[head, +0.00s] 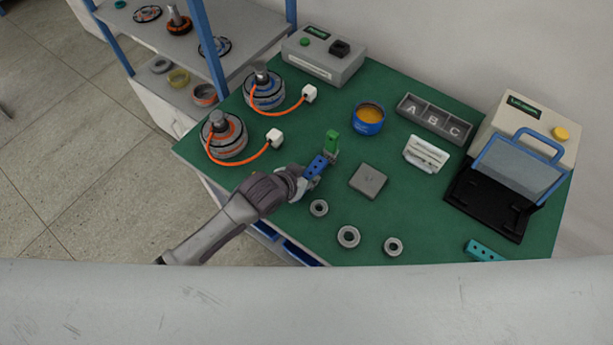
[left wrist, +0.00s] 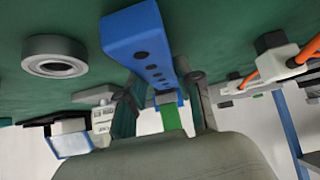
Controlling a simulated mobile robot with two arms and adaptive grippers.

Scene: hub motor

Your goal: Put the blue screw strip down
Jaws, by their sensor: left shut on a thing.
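The blue screw strip (head: 316,166) is a short blue bar with dark holes along it. My left gripper (head: 308,176) reaches in over the front left of the green table and is shut on the strip. In the left wrist view the strip (left wrist: 143,42) passes between the two fingers of the gripper (left wrist: 163,96), its near end pointing up in the picture. I cannot tell whether the strip touches the table. A green block (head: 332,143) stands just behind the strip and also shows in the left wrist view (left wrist: 171,118). My right gripper is not in view.
Several grey rings, one (head: 348,237) in front, and a grey square block (head: 368,180) lie to the right. Two motors, one (head: 224,135) nearer, with orange cables are at left. A blue cup (head: 368,118), an ABC tray (head: 434,118) and a tester (head: 520,150) stand farther right.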

